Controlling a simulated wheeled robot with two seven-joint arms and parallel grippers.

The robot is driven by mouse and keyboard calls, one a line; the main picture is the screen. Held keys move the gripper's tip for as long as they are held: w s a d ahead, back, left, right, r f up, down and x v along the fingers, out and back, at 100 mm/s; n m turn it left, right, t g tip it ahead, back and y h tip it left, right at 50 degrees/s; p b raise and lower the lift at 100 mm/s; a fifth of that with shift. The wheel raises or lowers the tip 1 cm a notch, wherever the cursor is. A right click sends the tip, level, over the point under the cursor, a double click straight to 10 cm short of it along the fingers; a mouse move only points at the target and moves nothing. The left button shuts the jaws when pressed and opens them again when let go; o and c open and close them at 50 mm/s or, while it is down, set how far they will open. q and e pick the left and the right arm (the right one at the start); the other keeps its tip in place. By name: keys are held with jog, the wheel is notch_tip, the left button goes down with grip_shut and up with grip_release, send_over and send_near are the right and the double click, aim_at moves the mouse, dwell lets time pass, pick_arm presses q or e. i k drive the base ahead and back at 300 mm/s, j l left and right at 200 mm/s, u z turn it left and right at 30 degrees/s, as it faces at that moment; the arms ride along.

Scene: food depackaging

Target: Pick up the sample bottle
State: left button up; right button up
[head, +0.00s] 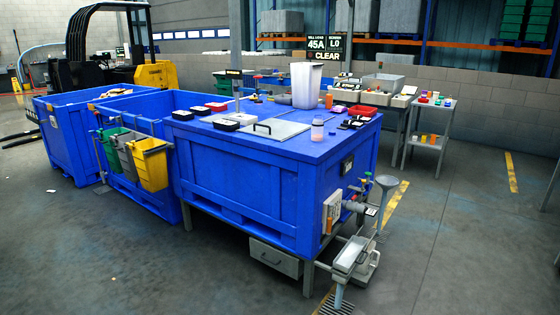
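A small translucent bottle (317,131) with a pale cap and pinkish lower part stands upright near the front right edge of the blue bench top (262,153). It looks like the sample bottle, though its label cannot be read. A smaller orange bottle (329,101) stands behind it, beside a tall white container (304,85). Neither of my grippers shows in the head view.
A hatch with a black handle (263,128) lies left of the bottle. Small black and red trays (217,106) and dark items (353,123) sit on the bench.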

aim_at(317, 125)
jog(key=i+z, duration=0.1)
jog(key=i, duration=0.45)
jog(key=i+j+z, duration=0.1)
jog(key=i, duration=0.45)
jog(key=i+j+z, duration=0.1)
jog(key=i, duration=0.45)
jog(key=i+j+z, duration=0.5)
jog(key=i, duration=0.15)
jog(key=i+j+z, duration=0.5)
jog(key=i+j, duration=0.05)
jog(key=i, duration=0.05)
